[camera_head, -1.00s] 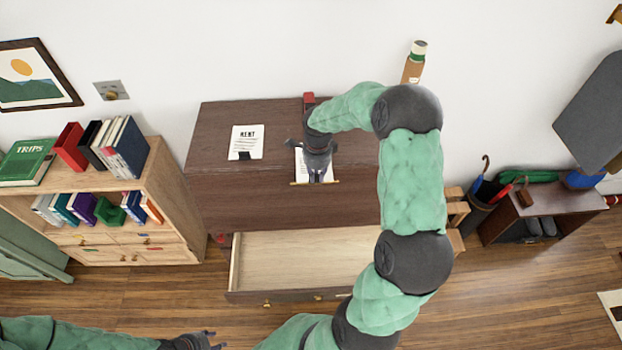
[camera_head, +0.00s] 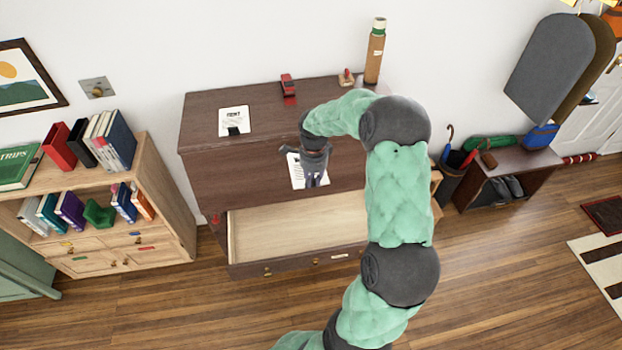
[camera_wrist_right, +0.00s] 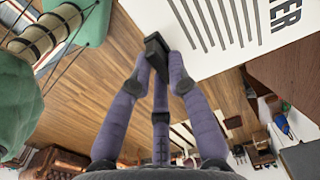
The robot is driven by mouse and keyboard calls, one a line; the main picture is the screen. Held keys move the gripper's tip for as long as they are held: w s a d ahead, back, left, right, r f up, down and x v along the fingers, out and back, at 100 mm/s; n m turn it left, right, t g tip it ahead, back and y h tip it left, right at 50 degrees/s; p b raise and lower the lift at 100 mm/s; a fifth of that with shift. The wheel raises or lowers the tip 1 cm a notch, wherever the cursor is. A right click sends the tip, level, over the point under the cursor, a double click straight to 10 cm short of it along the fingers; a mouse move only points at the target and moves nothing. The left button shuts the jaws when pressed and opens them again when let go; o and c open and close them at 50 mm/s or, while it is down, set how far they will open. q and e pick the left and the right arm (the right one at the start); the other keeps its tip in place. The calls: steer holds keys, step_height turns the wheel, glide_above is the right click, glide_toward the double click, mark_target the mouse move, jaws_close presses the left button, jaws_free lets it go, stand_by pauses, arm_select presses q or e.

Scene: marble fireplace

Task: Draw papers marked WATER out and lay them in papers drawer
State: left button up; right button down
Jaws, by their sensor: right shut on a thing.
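My right gripper (camera_head: 315,178) is shut on a black clip (camera_wrist_right: 157,52) at the edge of a white sheet. The sheet (camera_wrist_right: 215,30) fills the top right of the right wrist view, with thick printed lines and lettering ending in "TER". In the head view the sheet (camera_head: 294,168) shows partly behind the gripper, in front of the dresser's upper front and above an open drawer (camera_head: 285,243). The drawer's visible floor is bare pale wood; my right arm hides its right end. Its front label is too small to read. My left gripper is out of view.
The dark dresser (camera_head: 205,108) carries a clipped RENT sheet (camera_head: 234,119), a red stapler-like object (camera_head: 288,86) and a brown bottle (camera_head: 375,55). A bookcase (camera_head: 165,185) stands left, a shoe bench (camera_head: 530,163) right. Wood floor lies clear in front.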

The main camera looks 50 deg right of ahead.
step_height(320, 180, down, 31)
steer(key=b, duration=2.4)
steer(key=shift+b, duration=0.4)
steer(key=shift+f, duration=0.15)
steer(key=shift+f+b, duration=5.3)
steer(key=shift+f, duration=2.2)
steer(key=c, duration=1.1)
jaws_free()
steer(key=shift+r, duration=0.1)
